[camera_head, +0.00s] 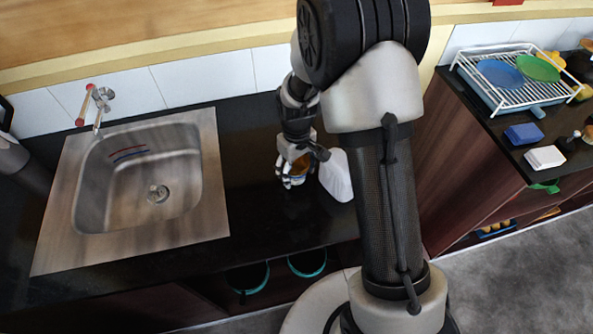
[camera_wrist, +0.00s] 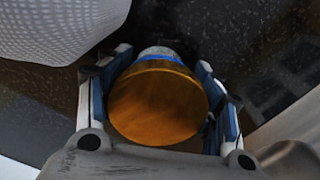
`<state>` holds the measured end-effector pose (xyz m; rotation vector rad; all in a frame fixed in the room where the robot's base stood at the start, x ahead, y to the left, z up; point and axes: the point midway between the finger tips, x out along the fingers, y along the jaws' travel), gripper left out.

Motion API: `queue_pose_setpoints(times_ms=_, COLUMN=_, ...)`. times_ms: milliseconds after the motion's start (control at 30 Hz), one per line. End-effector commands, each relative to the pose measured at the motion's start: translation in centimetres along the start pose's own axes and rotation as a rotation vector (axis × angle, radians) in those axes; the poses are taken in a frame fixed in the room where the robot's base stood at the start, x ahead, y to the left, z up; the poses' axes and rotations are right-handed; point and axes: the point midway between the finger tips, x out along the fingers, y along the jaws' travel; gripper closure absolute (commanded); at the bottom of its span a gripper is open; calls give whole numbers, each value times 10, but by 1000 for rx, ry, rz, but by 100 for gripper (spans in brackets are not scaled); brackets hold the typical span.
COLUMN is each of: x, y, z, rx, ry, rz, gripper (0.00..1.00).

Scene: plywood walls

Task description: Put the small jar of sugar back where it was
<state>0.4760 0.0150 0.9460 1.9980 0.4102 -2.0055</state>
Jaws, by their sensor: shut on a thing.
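The small jar (camera_wrist: 158,103) shows in the wrist view with a round orange-brown lid facing the camera and a bit of blue and clear body beyond it. My gripper (camera_wrist: 160,95) is shut on the jar, one finger on each side of it. In the head view the jar (camera_head: 298,169) is a small orange and pale shape between the fingers of my gripper (camera_head: 294,179), low over the black counter right of the sink. I cannot tell whether its base touches the counter. Its contents and label are hidden.
A white object (camera_head: 336,176) stands close right of the gripper; its dimpled surface (camera_wrist: 60,25) fills the wrist view's upper left. The steel sink (camera_head: 215,190) lies left. Black counter (camera_head: 245,130) between sink and gripper is clear. A dish rack (camera_head: 520,92) stands on the right counter.

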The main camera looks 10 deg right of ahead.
Motion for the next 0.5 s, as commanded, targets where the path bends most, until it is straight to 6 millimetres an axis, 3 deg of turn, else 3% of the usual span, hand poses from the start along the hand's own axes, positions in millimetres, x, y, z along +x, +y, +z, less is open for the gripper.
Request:
queue_pose_setpoints(times_ms=367, x=5, y=0, z=0, rx=0, ry=2, rz=1, gripper=73)
queue_pose_setpoints(times_ms=400, x=5, y=0, z=0, rx=0, ry=1, rz=0, gripper=39)
queue_pose_setpoints(times_ms=500, x=5, y=0, z=0, rx=0, ry=1, rz=1, gripper=33)
